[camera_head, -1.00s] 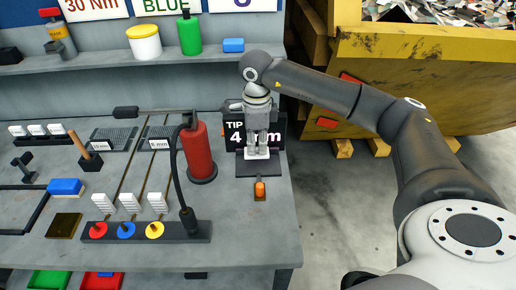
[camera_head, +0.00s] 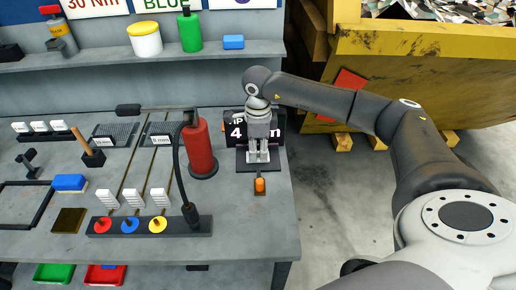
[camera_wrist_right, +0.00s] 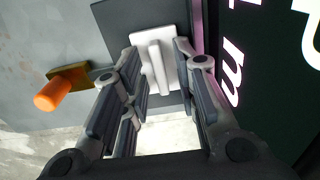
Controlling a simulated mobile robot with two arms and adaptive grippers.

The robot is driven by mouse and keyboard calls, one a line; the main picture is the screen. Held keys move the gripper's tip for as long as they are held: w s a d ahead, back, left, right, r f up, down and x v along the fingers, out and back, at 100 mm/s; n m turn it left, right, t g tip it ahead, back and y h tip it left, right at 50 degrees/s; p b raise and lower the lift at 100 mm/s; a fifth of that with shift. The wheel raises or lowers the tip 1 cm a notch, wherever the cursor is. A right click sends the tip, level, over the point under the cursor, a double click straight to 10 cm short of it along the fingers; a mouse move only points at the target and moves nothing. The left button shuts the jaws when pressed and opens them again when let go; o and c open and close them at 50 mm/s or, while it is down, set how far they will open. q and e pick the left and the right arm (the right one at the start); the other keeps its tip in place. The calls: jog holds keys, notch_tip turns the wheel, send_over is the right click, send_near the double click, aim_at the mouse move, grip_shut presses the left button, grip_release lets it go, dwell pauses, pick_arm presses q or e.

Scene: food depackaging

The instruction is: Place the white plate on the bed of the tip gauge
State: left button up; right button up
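The white plate (camera_wrist_right: 154,60), with a raised rib across its middle, lies on the dark bed (camera_wrist_right: 118,20) of the tip gauge in the right wrist view. The gauge's black display (camera_head: 236,132) stands behind the bed, partly hidden by my right gripper. My right gripper (camera_wrist_right: 160,55) is open, its fingers on either side of the plate's rib with gaps showing. In the head view my right gripper (camera_head: 258,158) points down over the bed and hides most of the plate. My left gripper is not in view.
An orange-handled tool (camera_head: 260,185) lies just in front of the gauge. A red cylinder (camera_head: 199,150) with a black hose stands to its left. A rack with red, blue and yellow knobs (camera_head: 129,226) is at front left. The bench's right edge is close to the gauge.

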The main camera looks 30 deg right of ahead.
aim_at(258, 152)
jog(key=shift+r, duration=0.15)
jog(key=shift+r, duration=0.25)
notch_tip(258, 152, up, 12)
jog(key=b, duration=0.3)
jog(key=shift+f, duration=0.2)
